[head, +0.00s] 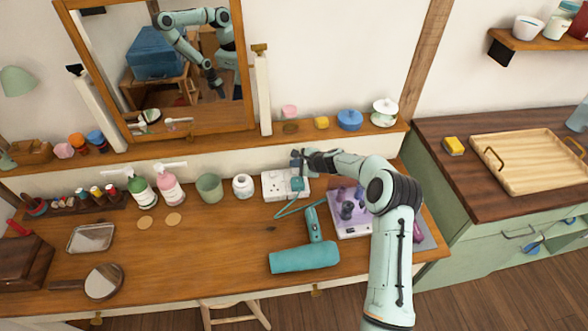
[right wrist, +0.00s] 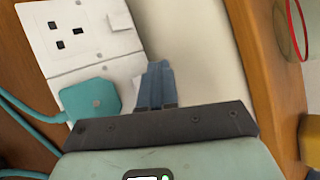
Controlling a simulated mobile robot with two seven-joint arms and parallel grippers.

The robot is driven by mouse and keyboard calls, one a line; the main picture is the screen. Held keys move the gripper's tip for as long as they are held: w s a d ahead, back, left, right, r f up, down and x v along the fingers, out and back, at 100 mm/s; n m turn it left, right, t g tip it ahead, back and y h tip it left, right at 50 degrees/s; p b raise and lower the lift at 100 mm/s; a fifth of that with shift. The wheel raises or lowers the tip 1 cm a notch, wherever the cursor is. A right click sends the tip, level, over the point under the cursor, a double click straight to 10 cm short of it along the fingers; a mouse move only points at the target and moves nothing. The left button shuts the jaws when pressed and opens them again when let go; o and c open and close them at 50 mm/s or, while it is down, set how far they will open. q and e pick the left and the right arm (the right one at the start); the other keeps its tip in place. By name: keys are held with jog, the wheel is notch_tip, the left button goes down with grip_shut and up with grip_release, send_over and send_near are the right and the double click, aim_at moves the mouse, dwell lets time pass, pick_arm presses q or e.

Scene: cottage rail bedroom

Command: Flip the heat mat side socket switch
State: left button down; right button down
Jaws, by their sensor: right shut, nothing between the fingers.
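A white double wall socket (head: 275,186) is on the low back wall above the dressing table. It also fills the upper left of the right wrist view (right wrist: 75,30), with an empty outlet and a teal plug (right wrist: 92,101) in the other. The plug (head: 297,184) has a teal cord running down to the table. My right gripper (head: 297,160) is shut and empty at the socket's upper right. In the right wrist view its fingers (right wrist: 155,82) are close beside the socket plate; whether they touch it is unclear. The switches are hard to make out. My left gripper is not in view.
A teal hair dryer (head: 305,255) lies on the table in front. A lilac tray (head: 350,225) with dark items is under my right arm. A white jar (head: 243,187) and green cup (head: 209,188) stand left of the socket. A narrow shelf (head: 330,133) runs above.

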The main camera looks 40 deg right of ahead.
aim_at(296, 173)
dwell(0.4)
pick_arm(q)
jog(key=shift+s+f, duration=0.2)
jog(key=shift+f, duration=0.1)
pick_arm(e)
jog(key=shift+f, duration=0.45)
pick_arm(q)
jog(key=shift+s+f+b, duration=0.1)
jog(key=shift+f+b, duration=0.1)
jog(key=shift+b, duration=0.15)
pick_arm(e)
jog(key=shift+f, duration=0.3)
jog(key=shift+r, duration=0.1)
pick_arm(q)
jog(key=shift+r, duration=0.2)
pick_arm(e)
jog(key=shift+r, duration=0.65)
